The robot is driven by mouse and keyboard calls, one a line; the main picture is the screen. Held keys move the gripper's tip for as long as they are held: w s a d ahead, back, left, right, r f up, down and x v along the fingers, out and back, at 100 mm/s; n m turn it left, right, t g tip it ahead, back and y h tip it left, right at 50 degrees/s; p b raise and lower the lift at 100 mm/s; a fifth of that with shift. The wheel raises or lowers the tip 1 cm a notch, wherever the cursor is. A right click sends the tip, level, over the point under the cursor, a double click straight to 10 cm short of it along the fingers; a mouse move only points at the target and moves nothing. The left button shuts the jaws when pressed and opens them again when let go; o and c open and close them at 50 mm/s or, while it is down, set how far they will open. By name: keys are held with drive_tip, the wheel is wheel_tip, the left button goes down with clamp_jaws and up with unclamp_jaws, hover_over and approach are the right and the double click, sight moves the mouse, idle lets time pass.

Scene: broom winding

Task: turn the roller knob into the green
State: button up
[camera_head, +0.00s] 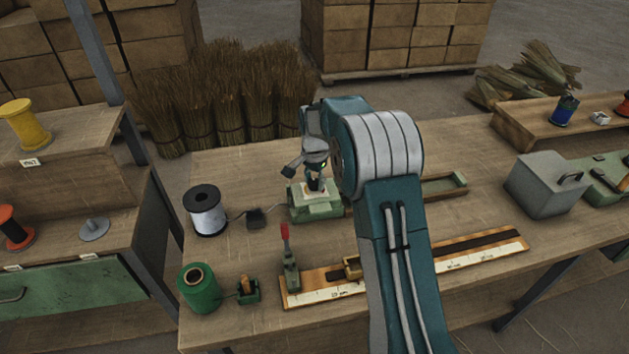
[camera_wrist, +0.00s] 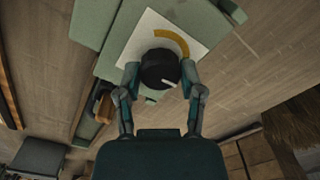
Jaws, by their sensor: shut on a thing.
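The roller knob (camera_wrist: 158,68) is black and round, with a white pointer line on its side toward the lower right in the wrist view. It sits on a white dial plate (camera_wrist: 135,48) that carries an amber arc beyond the knob; no green part of the scale shows. The plate is on top of a green housing (camera_head: 318,209) on the bench. My gripper (camera_wrist: 160,78) is shut on the knob, one finger at each side. In the head view my gripper (camera_head: 317,178) points down over the housing and mostly hides the knob.
A white wire spool (camera_head: 205,212) and a small dark block (camera_head: 257,217) stand left of the housing. A red-tipped lever (camera_head: 287,245), a ruler strip (camera_head: 470,252) and a green spool (camera_head: 199,288) are nearer. A grey box (camera_head: 545,184) stands at the right.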

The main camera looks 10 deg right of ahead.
sight(313, 181)
drive_tip(key=shift+a+f+m, duration=0.1)
drive_tip(key=shift+f+m, duration=0.05)
drive_tip(key=shift+m, duration=0.15)
idle(0.4)
drive_tip(key=o, duration=1.2)
drive_tip(key=shift+c, duration=0.2)
wheel_tip(313, 181, up, 12)
drive_tip(key=shift+w+a, duration=0.1)
